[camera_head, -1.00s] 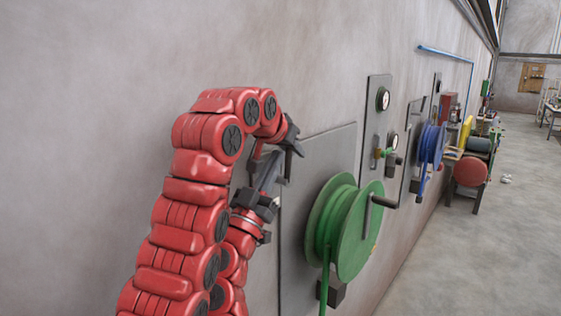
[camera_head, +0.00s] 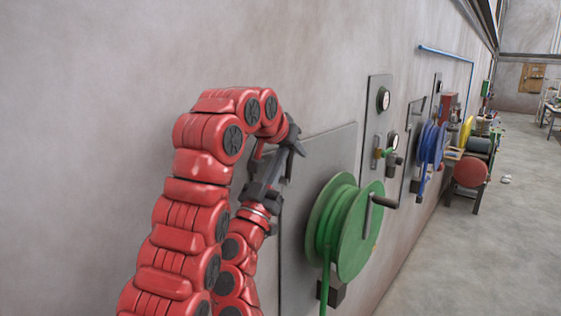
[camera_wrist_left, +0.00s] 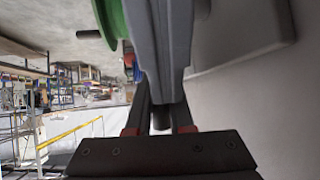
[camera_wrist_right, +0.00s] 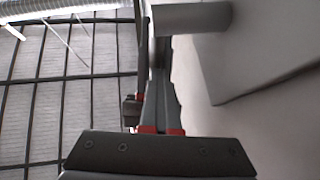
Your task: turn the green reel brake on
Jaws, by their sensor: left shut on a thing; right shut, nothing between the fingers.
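The green reel (camera_head: 357,238) stands on a grey wall plate (camera_head: 330,148), with a black crank handle on its face; its green edge also shows in the left wrist view (camera_wrist_left: 110,20). My left gripper (camera_head: 297,147) is left of and above the reel, near the plate. It is shut on a dark, mostly hidden piece (camera_wrist_left: 161,120), probably the brake lever. My right gripper (camera_head: 279,160) is just below it, shut and empty, pointing up. In the right wrist view a grey cylinder (camera_wrist_right: 192,18) lies at its fingertips; I cannot tell whether they touch. The brake's setting is not visible.
Right of the green reel are a gauge panel (camera_head: 377,125), a blue reel (camera_head: 431,146) and a red round-ended thing (camera_head: 470,173). The wall (camera_head: 80,130) runs close along the left.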

